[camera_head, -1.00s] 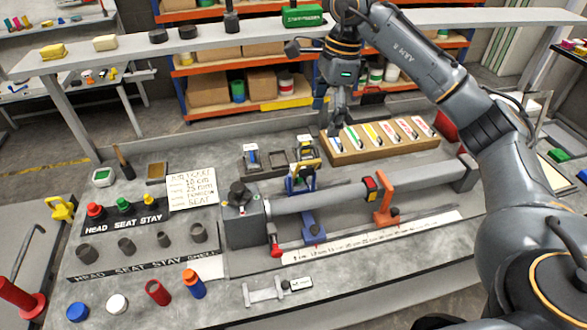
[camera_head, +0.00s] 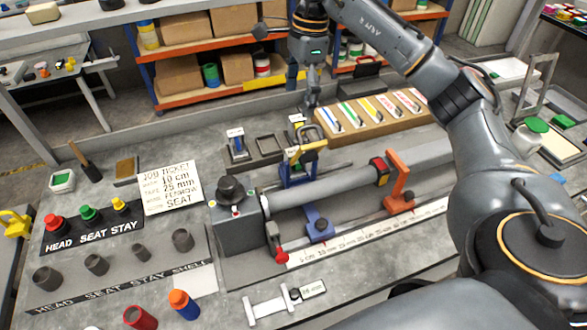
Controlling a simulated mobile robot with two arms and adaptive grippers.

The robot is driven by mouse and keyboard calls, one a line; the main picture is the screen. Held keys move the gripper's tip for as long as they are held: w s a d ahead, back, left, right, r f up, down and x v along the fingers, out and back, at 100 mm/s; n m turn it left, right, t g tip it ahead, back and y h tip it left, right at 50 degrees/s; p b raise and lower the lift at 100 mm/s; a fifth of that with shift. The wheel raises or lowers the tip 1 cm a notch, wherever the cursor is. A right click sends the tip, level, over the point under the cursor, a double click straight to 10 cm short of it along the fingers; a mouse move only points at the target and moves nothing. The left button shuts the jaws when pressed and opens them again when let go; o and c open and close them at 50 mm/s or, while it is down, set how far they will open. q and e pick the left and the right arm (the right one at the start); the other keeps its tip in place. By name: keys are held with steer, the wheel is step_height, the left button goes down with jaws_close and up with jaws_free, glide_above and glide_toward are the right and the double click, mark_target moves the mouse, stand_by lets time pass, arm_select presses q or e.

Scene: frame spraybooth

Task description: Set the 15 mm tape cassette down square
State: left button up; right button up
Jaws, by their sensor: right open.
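A dark stand with three small places is on the grey bench. A small white-and-blue cassette (camera_head: 237,142) is in its left place. The middle place (camera_head: 271,146) is an empty dark frame. Another small cassette with a white top (camera_head: 297,121) is at the right place, partly behind a yellow-and-blue clamp. Their width labels are too small to read, so I cannot tell which is the 15 mm one. My right gripper (camera_head: 311,104) points down, open, just behind and above the right cassette. I see nothing between its fingers. My left gripper is out of view.
A cardboard box of coloured packets (camera_head: 330,142) stands right of the gripper. In front are the yellow-and-blue clamp (camera_head: 299,165), a long tube (camera_head: 340,188) and an orange clamp (camera_head: 398,180). The job ticket (camera_head: 171,187) lies left. Bare bench lies behind the stand.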

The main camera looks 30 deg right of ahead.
steer(key=f, duration=0.2)
steer(key=p, duration=0.2)
glide_above(295, 151)
steer(key=f, duration=0.9)
steer(key=shift+s+d+f, duration=0.1)
steer(key=shift+d, duration=0.25)
steer(key=shift+a+f+p, duration=0.2)
steer(key=shift+f+p, duration=0.2)
steer(key=shift+f, duration=1.15)
steer(key=shift+a+f+p, duration=0.15)
steer(key=shift+f+p, duration=0.2)
steer(key=shift+f, duration=1.15)
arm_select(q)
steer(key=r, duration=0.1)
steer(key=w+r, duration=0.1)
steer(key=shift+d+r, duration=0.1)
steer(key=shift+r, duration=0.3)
arm_select(e)
steer(key=shift+c, duration=0.2)
steer(key=c, duration=1.3)
steer(key=shift+o, duration=0.2)
steer(key=shift+r, duration=0.1)
